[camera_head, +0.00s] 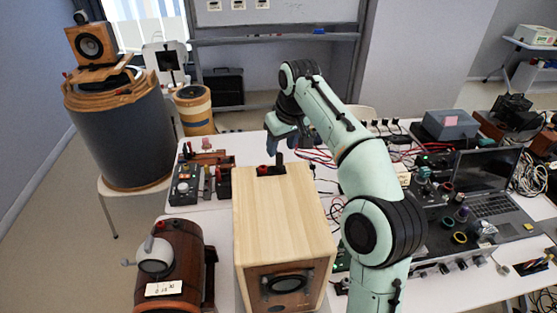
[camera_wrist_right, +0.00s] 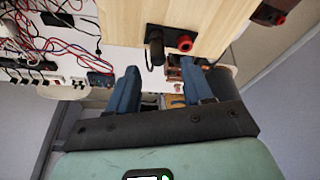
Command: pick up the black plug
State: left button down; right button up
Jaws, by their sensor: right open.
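The black plug (camera_head: 279,159) stands upright in a black terminal plate on top of the wooden speaker box (camera_head: 284,213), beside a red terminal (camera_head: 264,169). In the right wrist view the black plug (camera_wrist_right: 156,45) stands out from the plate, left of the red terminal (camera_wrist_right: 184,42). My right gripper (camera_head: 286,144) is just above and behind the plug in the head view. In the right wrist view its blue fingers (camera_wrist_right: 158,68) are open and empty, with the plug ahead of the gap between them. I cannot tell whether they touch it. My left gripper is not in view.
A laptop (camera_head: 487,180), cables and several small parts crowd the table right of the box. A brown cylindrical device (camera_head: 185,268) stands to the left in front, and a control box (camera_head: 185,184) behind it. A large drum (camera_head: 121,130) is at far left.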

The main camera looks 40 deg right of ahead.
aim_at(280, 154)
jog(key=shift+d+f, duration=0.1)
jog(key=shift+f, duration=0.5)
jog(key=b+x, duration=0.1)
jog(key=x, duration=0.3)
jog(key=shift+w+d+f, duration=0.1)
jog(key=shift+w+d, duration=0.05)
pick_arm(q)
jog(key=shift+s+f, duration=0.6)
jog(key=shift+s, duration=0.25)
pick_arm(e)
jog(key=shift+c, duration=0.3)
grip_shut()
